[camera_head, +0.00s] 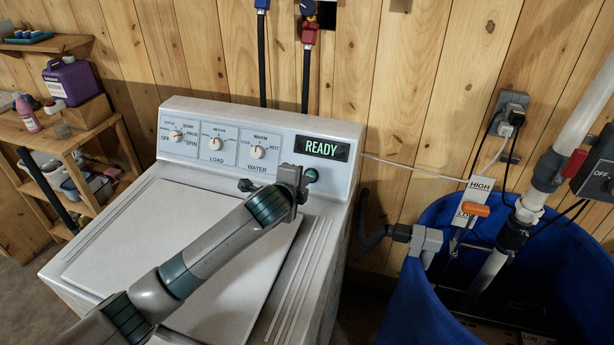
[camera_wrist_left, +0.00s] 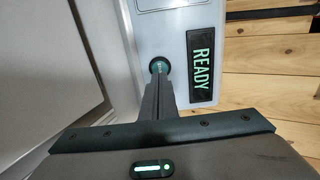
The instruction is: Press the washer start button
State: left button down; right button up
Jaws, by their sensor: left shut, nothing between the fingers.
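The white washer (camera_head: 128,240) has a control panel with a lit READY display (camera_head: 321,148), which also shows in the wrist view (camera_wrist_left: 202,65). The round dark green start button (camera_head: 312,175) is just below the display in the head view. In the wrist view the button (camera_wrist_left: 159,65) shows at the tips of my left gripper (camera_wrist_left: 159,82). The fingers are together with nothing between them and point at the button. Whether they touch it or stop just short I cannot tell. In the head view my left gripper (camera_head: 301,184) is in front of the panel and its fingers are mostly hidden.
Three dials (camera_head: 216,144) sit left of the display. A blue barrel (camera_head: 404,310) with pipes stands to the right. A wooden shelf (camera_head: 95,155) with bottles stands at left. Hoses (camera_head: 306,80) run down the plank wall behind the washer.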

aim_at(311, 176)
pick_arm(q)
jog(key=shift+p+x, duration=0.65)
jog(key=shift+x, duration=1.5)
